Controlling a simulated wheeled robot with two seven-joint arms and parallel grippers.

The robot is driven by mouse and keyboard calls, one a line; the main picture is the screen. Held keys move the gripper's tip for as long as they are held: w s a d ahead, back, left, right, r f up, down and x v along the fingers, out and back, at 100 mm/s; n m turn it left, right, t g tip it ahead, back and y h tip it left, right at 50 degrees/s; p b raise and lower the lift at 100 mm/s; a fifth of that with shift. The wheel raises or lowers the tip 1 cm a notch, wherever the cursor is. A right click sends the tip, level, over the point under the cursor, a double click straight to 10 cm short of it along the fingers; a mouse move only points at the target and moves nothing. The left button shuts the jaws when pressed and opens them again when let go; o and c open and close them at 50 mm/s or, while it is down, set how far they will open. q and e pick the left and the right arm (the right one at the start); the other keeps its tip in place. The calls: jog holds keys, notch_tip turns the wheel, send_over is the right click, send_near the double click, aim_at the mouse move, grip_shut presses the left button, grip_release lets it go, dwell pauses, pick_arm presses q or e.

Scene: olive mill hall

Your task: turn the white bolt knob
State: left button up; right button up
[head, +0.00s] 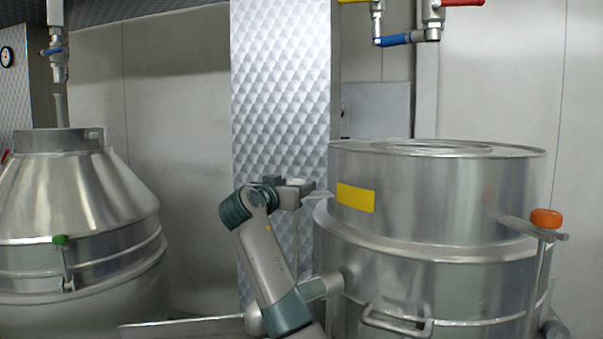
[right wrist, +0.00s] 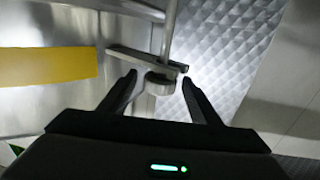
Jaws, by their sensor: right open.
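The white bolt knob (head: 295,182) sits at the left side of the large steel vat (head: 440,200), on a short bracket by a thin vertical rod. In the right wrist view the knob (right wrist: 160,84) is a short, pale round piece under a flat metal bar (right wrist: 145,60). My right gripper (head: 300,191) is at the knob. In the right wrist view its two fingers (right wrist: 159,78) stand open on either side of the knob, with a gap visible on the right; contact on the left is hard to tell. My left gripper is not in view.
An orange knob (head: 546,218) is on the vat's right side and a green knob (head: 60,240) on the left vessel (head: 80,200). A yellow label (head: 355,197) marks the vat. A handle (head: 396,322) juts from its front. A quilted metal column (head: 280,90) stands behind my gripper.

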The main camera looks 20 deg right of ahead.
aim_at(300, 182)
jog(key=p+x, duration=0.2)
jog(key=x, duration=0.1)
jog(key=shift+w+d+r, duration=0.15)
jog(key=shift+w+d, duration=0.1)
jog(key=shift+d, duration=0.05)
jog(key=shift+w+d, duration=0.35)
jog(key=shift+w, duration=0.15)
jog(key=shift+f, duration=0.2)
jog(key=c, duration=1.1)
